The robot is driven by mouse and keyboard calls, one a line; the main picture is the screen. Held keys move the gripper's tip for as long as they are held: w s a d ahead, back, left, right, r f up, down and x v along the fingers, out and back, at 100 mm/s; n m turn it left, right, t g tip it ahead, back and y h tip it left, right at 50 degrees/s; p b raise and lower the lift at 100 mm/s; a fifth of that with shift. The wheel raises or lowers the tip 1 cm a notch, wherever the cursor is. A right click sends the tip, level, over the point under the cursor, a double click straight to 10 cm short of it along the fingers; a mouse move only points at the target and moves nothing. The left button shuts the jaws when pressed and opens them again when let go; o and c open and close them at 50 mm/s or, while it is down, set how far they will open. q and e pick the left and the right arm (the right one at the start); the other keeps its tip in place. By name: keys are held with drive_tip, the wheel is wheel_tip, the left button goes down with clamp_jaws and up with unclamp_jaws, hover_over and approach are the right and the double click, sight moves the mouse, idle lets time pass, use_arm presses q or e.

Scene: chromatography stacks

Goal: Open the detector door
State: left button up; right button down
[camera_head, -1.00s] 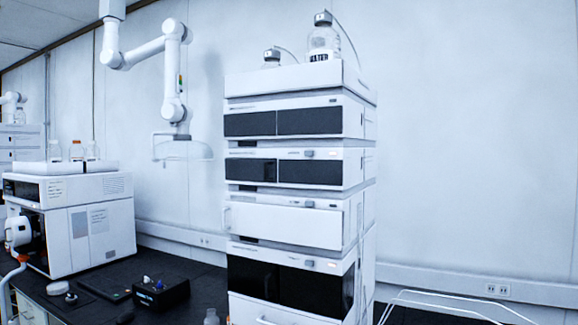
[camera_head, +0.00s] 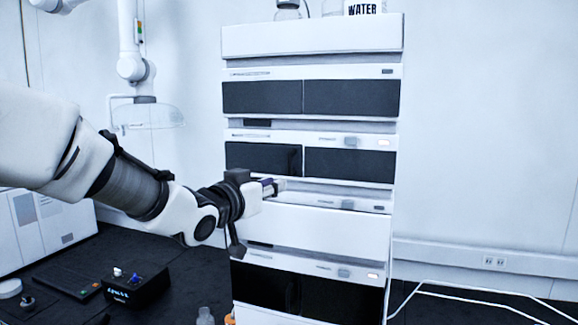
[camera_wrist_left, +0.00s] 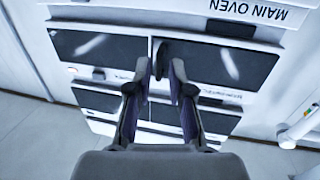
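The stack's module second from the top has two dark front panels, left (camera_head: 262,158) and right (camera_head: 350,164), both closed flat; no label shows which is the detector door. In the left wrist view they appear upside down, with the seam between them just beyond the fingertips. My left gripper (camera_head: 274,187) is in front of the stack, near the left panel's lower edge. In the wrist view its two fingers (camera_wrist_left: 162,76) are apart with nothing held between them. A dark spot by the seam may be a handle or a reflection. My right gripper is out of view.
A white-fronted module (camera_head: 315,227) sits below, lettered MAIN OVEN in the wrist view, and another dark-panelled module (camera_head: 275,290) under it. Above is a further dark-panelled module (camera_head: 262,97). A black box (camera_head: 137,288) stands on the bench at left.

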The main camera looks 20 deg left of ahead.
sight(289, 168)
use_arm(q)
drive_tip(key=w+r+b, duration=0.1)
drive_tip(key=b, duration=0.2)
drive_tip(key=w+b, duration=0.1)
drive_tip(key=b, duration=0.2)
drive_tip(key=shift+d+r+t, duration=0.3)
drive_tip(key=shift+r, duration=0.1)
drive_tip(key=shift+w+d+r+p, duration=0.15)
drive_tip(key=shift+w+r+p, duration=0.15)
drive_tip(key=shift+w+r, duration=0.45)
drive_tip(key=p+x, duration=0.1)
drive_tip(key=x, duration=0.2)
drive_tip(key=shift+w+p, duration=0.35)
drive_tip(key=shift+w+f, duration=0.15)
drive_tip(key=shift+w, duration=0.05)
drive_tip(key=shift+s, duration=0.15)
clamp_jaws()
